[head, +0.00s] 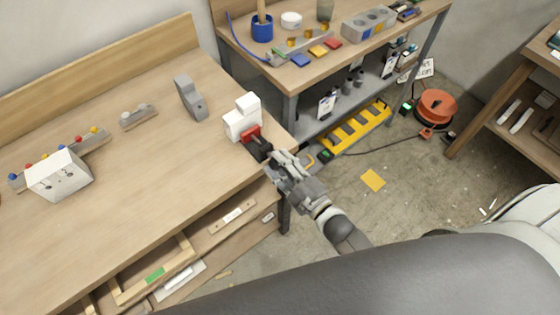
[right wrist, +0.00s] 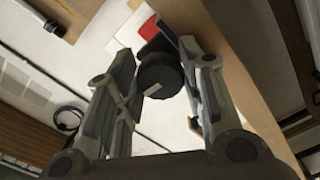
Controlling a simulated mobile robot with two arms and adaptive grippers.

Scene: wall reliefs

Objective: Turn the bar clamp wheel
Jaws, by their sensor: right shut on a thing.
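The black clamp wheel (head: 258,148) sits at the right edge of the wooden workbench, next to a red part (head: 250,134) and a white stepped block (head: 243,115). In the right wrist view the round black wheel (right wrist: 160,76) lies between my two fingers, with the red part (right wrist: 148,27) beyond it. My right gripper (head: 270,161) is shut on the wheel, reaching in from beyond the bench edge; it also shows in the right wrist view (right wrist: 158,62). The fingers partly hide the wheel in the head view. My left gripper is not in view.
The workbench (head: 150,190) also holds a grey bracket (head: 190,98), a small grey piece (head: 138,117) and a white box (head: 59,175). A second table (head: 335,62) with tools stands behind. An orange cable reel (head: 436,106) lies on the floor to the right.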

